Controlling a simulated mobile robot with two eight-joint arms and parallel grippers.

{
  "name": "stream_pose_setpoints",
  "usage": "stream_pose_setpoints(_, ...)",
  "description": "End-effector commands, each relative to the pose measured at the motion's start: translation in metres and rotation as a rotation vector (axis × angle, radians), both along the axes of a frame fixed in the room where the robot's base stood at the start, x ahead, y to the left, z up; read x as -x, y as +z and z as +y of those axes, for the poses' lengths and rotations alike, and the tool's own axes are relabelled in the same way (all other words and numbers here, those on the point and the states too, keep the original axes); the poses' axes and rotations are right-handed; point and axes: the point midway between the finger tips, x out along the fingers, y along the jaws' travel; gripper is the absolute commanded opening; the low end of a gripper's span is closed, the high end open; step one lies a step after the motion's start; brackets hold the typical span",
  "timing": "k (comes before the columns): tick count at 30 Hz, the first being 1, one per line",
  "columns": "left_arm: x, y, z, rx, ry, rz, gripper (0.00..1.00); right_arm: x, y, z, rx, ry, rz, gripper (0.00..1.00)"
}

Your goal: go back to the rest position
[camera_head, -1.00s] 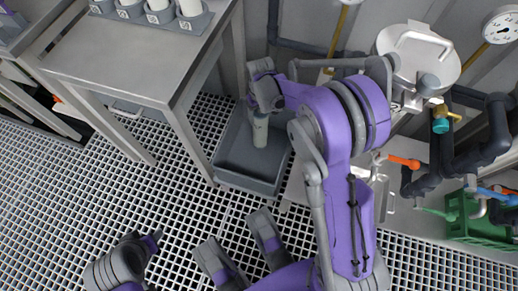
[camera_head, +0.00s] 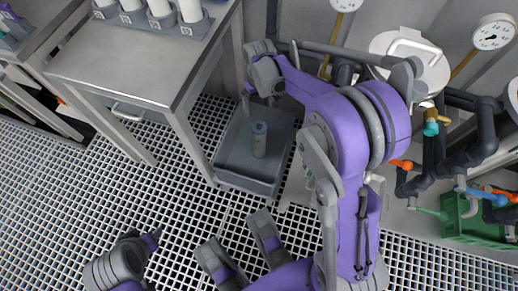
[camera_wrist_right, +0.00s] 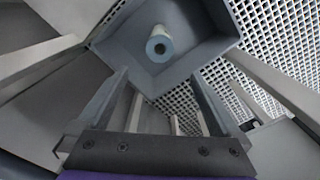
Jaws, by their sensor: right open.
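A pale grey vessel with a bluish-grey top (camera_head: 259,140) stands upright and free in a grey bin (camera_head: 246,183) on the grating floor. In the right wrist view its round top with a dark hole (camera_wrist_right: 159,45) shows inside the bin (camera_wrist_right: 196,61), beyond my fingers. My right gripper (camera_head: 248,98) is above the back left part of the bin, apart from the vessel. Its two fingers stand wide apart and empty in the right wrist view (camera_wrist_right: 160,92). At the bottom left, what appears to be my left gripper (camera_head: 152,242) shows only in part; its jaws are unclear.
A steel table (camera_head: 140,65) stands left of the bin, with several white vessels in a grey rack (camera_head: 170,30) at its back. Pipes with coloured valves (camera_head: 430,128), a lidded vessel (camera_head: 410,55) and a green crate (camera_head: 475,222) are at the right. Open grating lies in front.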

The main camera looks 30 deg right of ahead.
Motion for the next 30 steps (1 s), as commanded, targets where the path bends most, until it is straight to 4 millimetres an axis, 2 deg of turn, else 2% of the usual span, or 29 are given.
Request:
stream_pose_setpoints(1, 0.001, 0.005, 0.000, 0.000, 0.000, -0.001, 0.50, 0.001, 0.010, 0.000, 0.000, 0.000, 0.000, 1.00)
stream_pose_setpoints(6, 0.001, 0.009, 0.000, 0.000, 0.000, -0.003, 0.50, 0.000, 0.026, 0.000, 0.000, 0.000, 0.000, 1.00)
stream_pose_setpoints(23, 0.001, 0.009, 0.000, 0.000, 0.000, -0.003, 0.50, 0.000, 0.028, 0.000, 0.000, 0.000, 0.000, 1.00)
stream_pose_setpoints(26, 0.001, 0.009, 0.000, 0.000, 0.000, -0.003, 0.50, 0.006, 0.033, 0.004, 0.002, 0.003, -0.008, 1.00)
stream_pose_setpoints(30, 0.001, 0.009, 0.000, 0.000, 0.000, -0.003, 0.50, 0.029, 0.052, 0.022, 0.009, 0.012, -0.049, 1.00)
